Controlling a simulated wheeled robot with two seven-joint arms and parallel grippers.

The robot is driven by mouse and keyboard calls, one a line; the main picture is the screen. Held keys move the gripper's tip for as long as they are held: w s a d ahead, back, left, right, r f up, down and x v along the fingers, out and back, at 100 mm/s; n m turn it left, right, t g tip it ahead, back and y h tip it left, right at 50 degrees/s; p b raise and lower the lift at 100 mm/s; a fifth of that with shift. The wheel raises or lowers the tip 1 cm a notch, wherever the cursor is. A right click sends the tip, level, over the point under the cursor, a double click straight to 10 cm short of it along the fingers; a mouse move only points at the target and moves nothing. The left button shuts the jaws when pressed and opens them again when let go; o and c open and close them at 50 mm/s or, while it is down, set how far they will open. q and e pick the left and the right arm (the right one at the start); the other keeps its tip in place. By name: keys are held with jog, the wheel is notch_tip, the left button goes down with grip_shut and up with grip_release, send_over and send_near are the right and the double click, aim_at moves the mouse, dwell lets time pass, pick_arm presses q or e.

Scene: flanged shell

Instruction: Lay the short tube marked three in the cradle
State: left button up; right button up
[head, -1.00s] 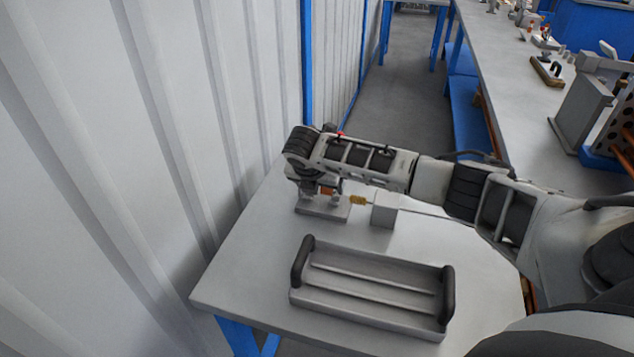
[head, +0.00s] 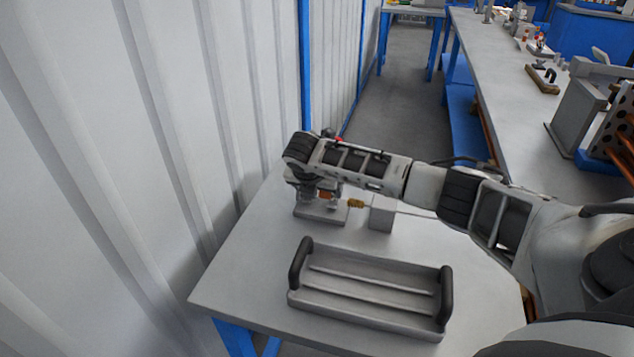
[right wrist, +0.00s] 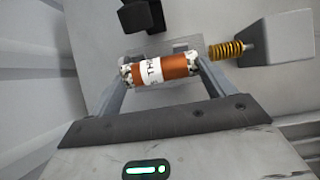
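The short tube (right wrist: 165,68) is orange with a white label, on which the letters "TH" show, and pale ends. My right gripper (right wrist: 163,74) has one finger at each end of it and looks shut on it. In the head view the right gripper (head: 321,198) points down, with the orange tube (head: 326,194) partly hidden between its fingers, low over a grey plate (head: 318,213). This plate, with a brass spring (right wrist: 228,49) on a grey block (right wrist: 276,40) beside it, may be the cradle. Contact with the plate cannot be told. My left gripper is not in view.
A grey tray (head: 370,313) with black end handles and ridges stands empty at the table's front. The grey block also shows in the head view (head: 382,213). A black block (right wrist: 143,14) is beyond the tube. A ribbed wall (head: 150,150) borders the table's left.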

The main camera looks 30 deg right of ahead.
jog(key=shift+s+f, duration=0.25)
jog(key=shift+s, duration=0.05)
jog(key=p+v, duration=0.1)
jog(key=v, duration=1.5)
jog(key=shift+w+r, duration=0.25)
jog(key=shift+w, duration=0.05)
jog(key=shift+f, duration=0.1)
